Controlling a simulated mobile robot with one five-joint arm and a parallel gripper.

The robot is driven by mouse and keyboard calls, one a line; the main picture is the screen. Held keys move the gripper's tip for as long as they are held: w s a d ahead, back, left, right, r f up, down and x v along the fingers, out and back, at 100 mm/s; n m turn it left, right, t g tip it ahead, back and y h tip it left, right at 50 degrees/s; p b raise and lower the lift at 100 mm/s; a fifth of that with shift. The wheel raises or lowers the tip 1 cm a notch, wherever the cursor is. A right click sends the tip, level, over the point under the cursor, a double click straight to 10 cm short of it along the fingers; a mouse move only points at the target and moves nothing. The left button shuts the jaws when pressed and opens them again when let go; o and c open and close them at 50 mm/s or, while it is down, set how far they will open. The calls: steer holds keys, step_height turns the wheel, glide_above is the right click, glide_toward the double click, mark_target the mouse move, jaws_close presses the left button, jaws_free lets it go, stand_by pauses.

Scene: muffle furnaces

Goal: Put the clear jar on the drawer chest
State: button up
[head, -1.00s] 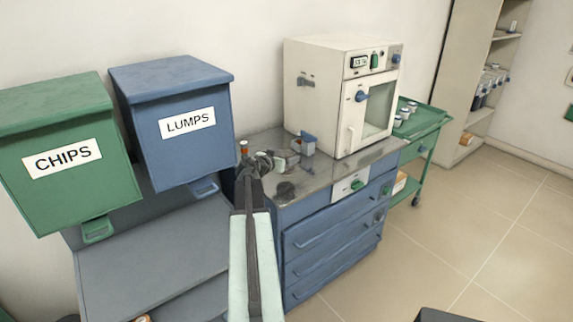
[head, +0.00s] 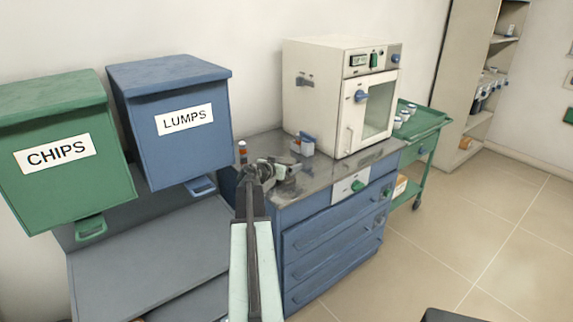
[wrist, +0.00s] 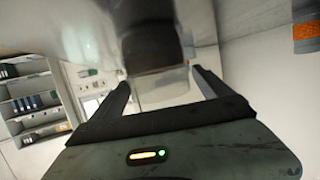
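The drawer chest (head: 330,250) is blue with a grey metal top and stands in the middle of the head view. My gripper (head: 282,172) is low over the front left part of its top. In the wrist view the two dark fingers of my gripper (wrist: 165,85) stand apart on either side of a pale, see-through body, which looks like the clear jar (wrist: 160,84). A dark band and a blurred grey shape cover part of it. In the head view the jar is hard to make out at the gripper. Whether it touches the top cannot be told.
A white furnace (head: 325,100) stands at the back of the chest top, with a small white and blue container (head: 304,146) beside it. Green (head: 60,180) and blue (head: 180,150) bins are at left, a green cart (head: 425,125) at right.

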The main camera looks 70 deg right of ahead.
steer(key=shift+r+p, duration=0.25)
steer(key=shift+p, duration=0.05)
steer(key=p+v, duration=0.3)
steer(key=v, duration=0.9)
steer(key=shift+f, duration=0.15)
